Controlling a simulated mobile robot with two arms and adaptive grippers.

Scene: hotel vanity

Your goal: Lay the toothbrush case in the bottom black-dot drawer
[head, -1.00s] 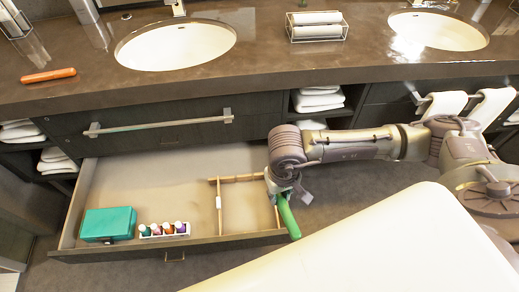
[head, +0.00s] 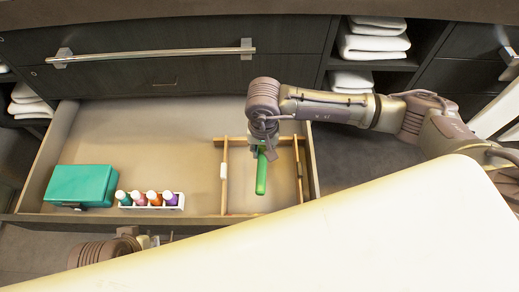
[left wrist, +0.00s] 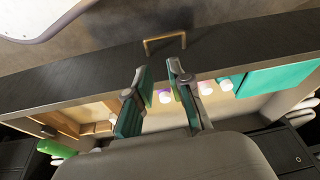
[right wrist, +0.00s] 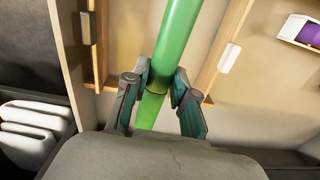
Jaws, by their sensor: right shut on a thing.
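The green toothbrush case (head: 262,172), a long tube, is in my right gripper (head: 261,150). In the right wrist view the two fingers (right wrist: 158,90) press on both sides of the green tube (right wrist: 177,35). The case hangs over the right compartment of the open bottom drawer (head: 190,135), between two wooden dividers; whether it touches the floor is unclear. My left gripper (head: 150,240) is outside the drawer front, partly hidden by my body. In the left wrist view its fingers (left wrist: 157,72) are apart and empty, near the drawer handle (left wrist: 165,42). The drawer's dot mark is not readable.
A teal box (head: 80,185) and a white holder with several small bottles (head: 150,200) sit front left in the drawer. Wooden dividers (head: 224,178) flank the case. A closed drawer with a bar handle (head: 150,54) is above. Shelved towels (head: 373,45) are at right.

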